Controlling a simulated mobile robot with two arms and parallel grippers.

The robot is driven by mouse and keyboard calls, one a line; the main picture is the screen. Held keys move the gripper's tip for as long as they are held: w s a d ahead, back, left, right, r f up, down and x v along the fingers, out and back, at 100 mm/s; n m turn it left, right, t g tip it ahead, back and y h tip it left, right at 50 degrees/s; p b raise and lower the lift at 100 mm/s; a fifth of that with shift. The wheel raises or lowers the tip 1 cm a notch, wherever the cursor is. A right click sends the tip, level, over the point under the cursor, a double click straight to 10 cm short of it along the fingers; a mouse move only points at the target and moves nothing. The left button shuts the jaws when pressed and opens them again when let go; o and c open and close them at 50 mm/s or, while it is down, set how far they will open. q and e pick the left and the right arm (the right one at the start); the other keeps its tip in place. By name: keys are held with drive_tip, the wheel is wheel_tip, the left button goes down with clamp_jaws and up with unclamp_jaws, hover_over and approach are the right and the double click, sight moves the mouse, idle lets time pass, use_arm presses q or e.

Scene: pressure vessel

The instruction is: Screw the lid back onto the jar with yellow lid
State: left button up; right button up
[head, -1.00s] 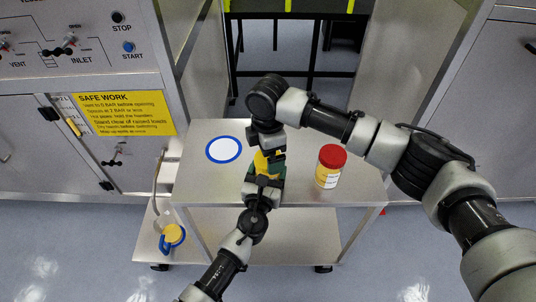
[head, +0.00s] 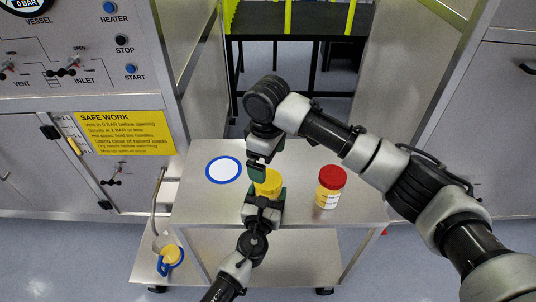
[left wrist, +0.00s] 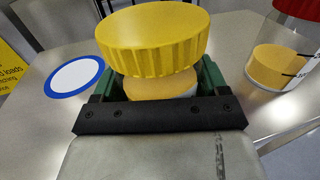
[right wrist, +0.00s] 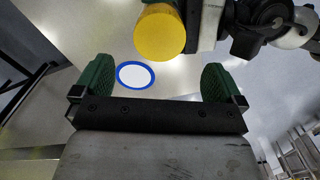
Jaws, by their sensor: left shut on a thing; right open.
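The jar with the yellow lid stands on the steel cart top, its pale body (left wrist: 160,87) mostly hidden by my left gripper. The yellow lid (head: 268,183) sits on top of the jar; it also shows in the left wrist view (left wrist: 153,42) and the right wrist view (right wrist: 159,33). I cannot tell whether it is tightened. My left gripper (head: 263,200) is shut around the jar's body below the lid. My right gripper (head: 258,170) is open and empty, just above and left of the lid; its green fingers (right wrist: 158,82) are apart in the right wrist view.
A jar with a red lid (head: 331,187) stands to the right on the cart. A white disc with a blue rim (head: 223,170) lies at the left. A yellow-and-blue item (head: 171,256) is on the low shelf. The control panel (head: 75,60) stands left.

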sight(268, 178)
drive_tip(key=m, duration=0.2)
drive_tip(key=r+m, duration=0.1)
drive_tip(key=m, duration=0.1)
drive_tip(key=shift+d, duration=0.1)
drive_tip(key=shift+f, duration=4)
drive_tip(key=c, duration=1)
drive_tip(key=o, duration=1)
wheel_tip(268, 178, up, 12)
